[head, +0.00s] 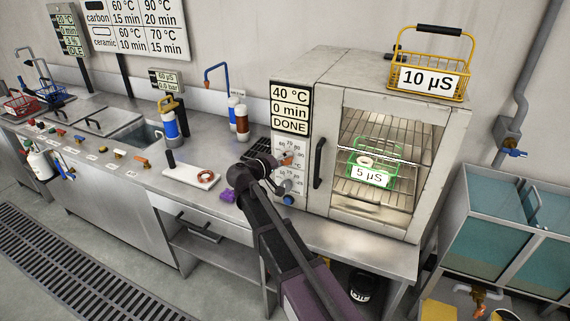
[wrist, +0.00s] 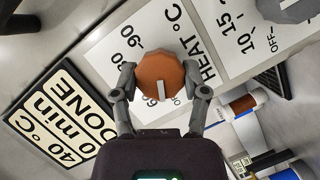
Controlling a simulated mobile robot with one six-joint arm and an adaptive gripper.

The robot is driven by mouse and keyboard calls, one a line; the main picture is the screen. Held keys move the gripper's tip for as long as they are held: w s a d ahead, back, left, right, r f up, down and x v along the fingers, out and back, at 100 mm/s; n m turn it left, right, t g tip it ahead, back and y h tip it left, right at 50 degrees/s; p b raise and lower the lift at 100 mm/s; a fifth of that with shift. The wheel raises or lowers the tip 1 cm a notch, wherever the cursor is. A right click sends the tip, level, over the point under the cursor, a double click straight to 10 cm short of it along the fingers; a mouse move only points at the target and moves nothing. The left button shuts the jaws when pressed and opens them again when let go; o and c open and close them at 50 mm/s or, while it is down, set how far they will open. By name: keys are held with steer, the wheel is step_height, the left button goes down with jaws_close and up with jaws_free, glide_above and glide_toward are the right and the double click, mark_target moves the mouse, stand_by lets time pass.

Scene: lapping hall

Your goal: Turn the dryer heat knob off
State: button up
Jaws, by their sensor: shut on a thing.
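The dryer (head: 340,70) is a pale metal cabinet with a glass door. Its display (head: 291,108) reads 40 °C, 0 min, DONE, and also shows in the wrist view (wrist: 55,115). The heat knob (wrist: 160,80) is orange-brown with a white mark that points down towards my gripper in the wrist view. The panel beside it reads HEAT °C; several scale labels are partly hidden. My gripper (wrist: 160,86) is shut on the heat knob, one finger on each side. In the head view my gripper (head: 279,163) is at the dryer's control panel, the knob (head: 287,158) partly covered.
A grey knob (wrist: 285,8) with 10, 15 and OFF marks sits close beside. The dryer's dark door handle (head: 319,163) is just right of the panel. A green basket (head: 372,176) is inside; a yellow basket (head: 428,78) stands on top. Bottles (head: 242,123) stand to the left.

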steer(key=shift+f+n+h+b, duration=0.1)
steer(key=shift+n+h+b, duration=0.55)
steer(key=shift+n, duration=0.55)
steer(key=o, duration=1.1)
steer(key=shift+o, duration=0.2)
